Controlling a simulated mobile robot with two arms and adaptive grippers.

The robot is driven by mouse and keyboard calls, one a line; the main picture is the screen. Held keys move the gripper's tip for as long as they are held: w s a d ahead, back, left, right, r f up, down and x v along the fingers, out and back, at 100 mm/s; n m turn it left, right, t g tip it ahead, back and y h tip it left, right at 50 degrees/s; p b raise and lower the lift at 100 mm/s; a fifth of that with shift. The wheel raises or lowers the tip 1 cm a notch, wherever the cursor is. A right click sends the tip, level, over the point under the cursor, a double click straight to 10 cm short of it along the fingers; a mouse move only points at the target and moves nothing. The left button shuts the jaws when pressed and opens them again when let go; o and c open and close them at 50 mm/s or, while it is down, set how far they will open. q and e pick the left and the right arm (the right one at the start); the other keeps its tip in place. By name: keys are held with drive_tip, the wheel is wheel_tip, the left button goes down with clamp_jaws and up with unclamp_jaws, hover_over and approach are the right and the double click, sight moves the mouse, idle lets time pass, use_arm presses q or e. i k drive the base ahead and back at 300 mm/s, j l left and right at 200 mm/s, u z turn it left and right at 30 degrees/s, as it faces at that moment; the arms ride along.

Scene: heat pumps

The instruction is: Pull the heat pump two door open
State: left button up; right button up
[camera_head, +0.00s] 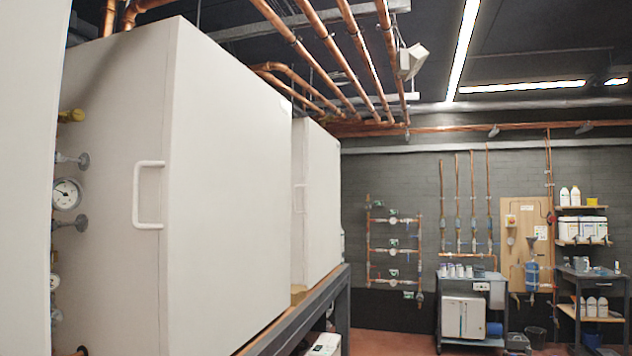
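A large white heat pump cabinet (230,190) fills the left half of the head view. A white D-shaped handle (149,196) stands upright on its left-hand face, near the vertical corner. No open gap shows around that handle. A plain white panel (25,180) cuts off the left edge of the view. No numbers are readable, so I cannot tell which cabinet is heat pump two. Neither of my grippers is in view.
A round gauge (67,194) and valves sit left of the near handle. The cabinets rest on a dark metal frame (300,312). Copper pipes (340,60) run overhead. A grey cart (472,288) and shelves stand by the far wall, with reddish floor (390,343) before them.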

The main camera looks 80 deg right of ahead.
sight(224, 226)
drive_tip(key=z, duration=2)
